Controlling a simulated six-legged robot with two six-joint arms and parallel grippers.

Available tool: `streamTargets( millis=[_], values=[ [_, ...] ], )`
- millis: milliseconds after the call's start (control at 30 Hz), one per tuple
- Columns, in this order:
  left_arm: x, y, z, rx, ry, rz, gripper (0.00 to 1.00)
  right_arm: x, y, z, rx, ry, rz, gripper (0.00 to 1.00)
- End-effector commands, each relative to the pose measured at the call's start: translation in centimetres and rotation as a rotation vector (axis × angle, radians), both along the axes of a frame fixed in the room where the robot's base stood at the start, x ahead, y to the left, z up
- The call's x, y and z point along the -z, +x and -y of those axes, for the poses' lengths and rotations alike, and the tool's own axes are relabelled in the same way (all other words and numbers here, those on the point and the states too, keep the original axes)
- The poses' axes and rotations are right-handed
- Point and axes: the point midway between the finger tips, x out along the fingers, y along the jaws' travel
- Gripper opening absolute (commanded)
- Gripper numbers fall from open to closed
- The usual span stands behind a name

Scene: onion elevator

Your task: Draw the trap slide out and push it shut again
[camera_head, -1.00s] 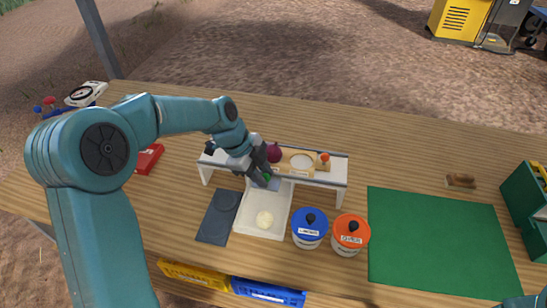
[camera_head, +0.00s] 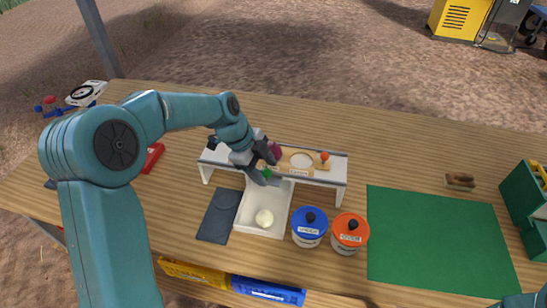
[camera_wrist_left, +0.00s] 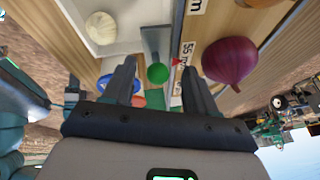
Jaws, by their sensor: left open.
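The trap slide shows as a grey metal strip (camera_wrist_left: 152,42) with a round green knob (camera_wrist_left: 157,73). The knob also shows in the head view (camera_head: 267,174), at the front edge of a white raised stand (camera_head: 318,177). My left gripper (camera_wrist_left: 158,68) is open, with one finger on each side of the knob; I cannot tell whether either touches it. In the head view the fingers partly hide the slide, so how far it sticks out is unclear. A red onion (camera_head: 275,151) sits on the stand, close beside one finger in the wrist view. My right gripper is out of view.
A white tray (camera_head: 250,212) holding a pale onion (camera_head: 264,218) lies in front of the stand. A blue-lidded tub (camera_head: 310,222) and an orange-lidded tub (camera_head: 348,230) stand to its right. A dark pad (camera_head: 218,216) lies left. A green mat (camera_head: 440,245) lies clear at right.

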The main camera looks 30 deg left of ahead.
Motion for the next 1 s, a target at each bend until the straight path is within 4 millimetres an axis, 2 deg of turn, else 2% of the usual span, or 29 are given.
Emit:
streamTargets(
  millis=[167, 800, 1000],
  values=[
    [-0.2, 0.0, 0.0, 0.001, 0.000, -0.002, 0.57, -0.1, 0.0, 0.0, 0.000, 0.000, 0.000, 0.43],
    [-5.6, 0.0, 0.0, 0.000, 0.000, -0.001, 0.57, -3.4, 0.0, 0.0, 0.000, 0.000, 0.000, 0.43],
    [-6.0, -0.1, 0.0, 0.001, 0.000, -0.003, 0.57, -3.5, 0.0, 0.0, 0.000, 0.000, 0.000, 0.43]
  ],
)
